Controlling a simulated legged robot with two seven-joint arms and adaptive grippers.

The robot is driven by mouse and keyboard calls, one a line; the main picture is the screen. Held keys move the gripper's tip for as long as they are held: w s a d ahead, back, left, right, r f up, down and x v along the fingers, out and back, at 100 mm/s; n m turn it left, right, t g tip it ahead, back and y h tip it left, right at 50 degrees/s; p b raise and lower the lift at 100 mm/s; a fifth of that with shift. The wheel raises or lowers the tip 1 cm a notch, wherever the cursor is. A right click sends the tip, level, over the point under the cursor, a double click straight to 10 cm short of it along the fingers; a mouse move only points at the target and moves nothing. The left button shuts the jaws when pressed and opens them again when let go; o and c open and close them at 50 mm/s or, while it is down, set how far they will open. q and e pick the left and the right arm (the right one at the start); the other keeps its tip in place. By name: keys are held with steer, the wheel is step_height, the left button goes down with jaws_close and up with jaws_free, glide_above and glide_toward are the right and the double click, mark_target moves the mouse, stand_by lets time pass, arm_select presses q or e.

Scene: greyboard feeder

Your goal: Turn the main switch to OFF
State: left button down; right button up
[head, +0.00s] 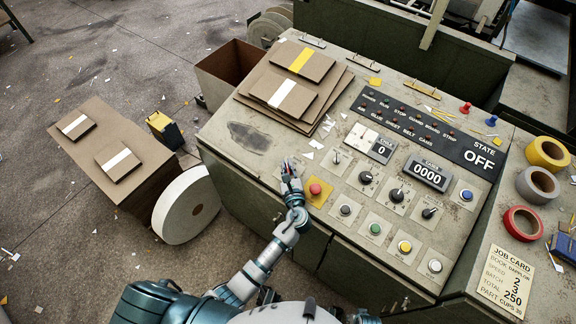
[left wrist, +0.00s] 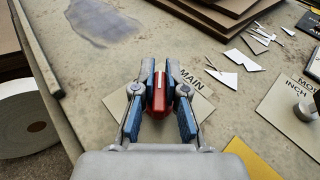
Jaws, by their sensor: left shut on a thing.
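The main switch has a red handle (left wrist: 157,95) on a pale plate (left wrist: 198,104) marked MAIN in the left wrist view. My left gripper (left wrist: 159,88) is shut on the red handle, with a blue-padded finger on each side. In the head view my left gripper (head: 291,170) is at the left edge of the control panel and hides most of the switch. The state display (head: 482,152) reads STATE OFF. My right gripper is not in view.
A red mushroom button on a yellow plate (head: 317,190) sits just right of my left gripper. Several knobs and buttons cover the panel (head: 262,171). Stacked boards (head: 287,94) lie behind. Tape rolls (head: 522,222) stand at the right.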

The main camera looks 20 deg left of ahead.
arm_select(q)
steer(key=shift+w+a+r+n+g+y, duration=0.1)
steer(key=shift+r+n+g+y, duration=0.2)
steer(key=shift+n+y, duration=0.35)
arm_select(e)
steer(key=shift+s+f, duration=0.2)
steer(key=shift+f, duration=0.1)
arm_select(q)
steer(key=c, duration=1.3)
jaws_free()
steer(key=shift+f, duration=0.1)
steer(key=shift+o, duration=0.5)
steer(key=shift+f, duration=0.1)
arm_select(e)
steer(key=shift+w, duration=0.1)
arm_select(q)
steer(key=shift+s, duration=0.25)
steer(key=v, duration=1.1)
steer(key=shift+s+d, duration=0.2)
steer(key=shift+d, duration=0.15)
